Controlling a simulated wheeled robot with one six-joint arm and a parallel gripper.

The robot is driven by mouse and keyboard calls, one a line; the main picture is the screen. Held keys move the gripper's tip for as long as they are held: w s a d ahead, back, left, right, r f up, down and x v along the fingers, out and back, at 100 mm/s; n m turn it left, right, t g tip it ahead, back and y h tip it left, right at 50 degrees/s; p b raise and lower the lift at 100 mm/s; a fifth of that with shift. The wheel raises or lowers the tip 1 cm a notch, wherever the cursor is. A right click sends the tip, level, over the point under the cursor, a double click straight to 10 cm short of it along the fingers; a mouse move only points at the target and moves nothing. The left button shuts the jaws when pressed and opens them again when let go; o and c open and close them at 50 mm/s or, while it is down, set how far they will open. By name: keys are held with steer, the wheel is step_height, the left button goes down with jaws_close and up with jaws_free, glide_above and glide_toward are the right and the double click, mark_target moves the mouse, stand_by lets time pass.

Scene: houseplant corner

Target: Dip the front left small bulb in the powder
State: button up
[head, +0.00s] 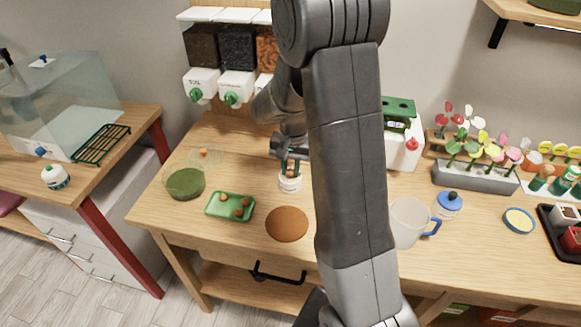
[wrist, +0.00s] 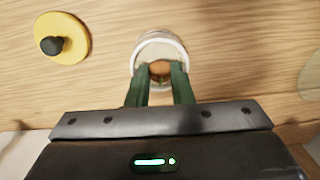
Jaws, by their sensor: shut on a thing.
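My gripper (head: 291,166) is shut on a small brown bulb, its green fingers pointing down at a white jar (head: 290,185). In the wrist view the bulb (wrist: 160,71) shows between the fingertips, inside the outline of the jar's round white rim. I cannot tell whether the bulb touches the powder, which is mostly hidden behind the fingers and bulb. A green tray (head: 215,212) stands to the left of the jar with a few brown bulbs in it, toward its back and right.
A brown round mat (head: 287,224) lies in front of the jar. A dish of green material (head: 186,183) stands at the left. A yellow disc with a black knob (wrist: 74,29) lies beside the jar in the wrist view. A pitcher (head: 405,222) stands right of my arm.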

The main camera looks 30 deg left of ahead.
mark_target(290, 170)
steer(key=shift+f+b, duration=0.5)
steer(key=shift+f, duration=0.15)
stand_by(1.3)
steer(key=shift+r, duration=0.15)
steer(key=shift+r+p, duration=2.5)
steer(key=shift+r, duration=0.95)
steer(key=shift+s+f, duration=0.1)
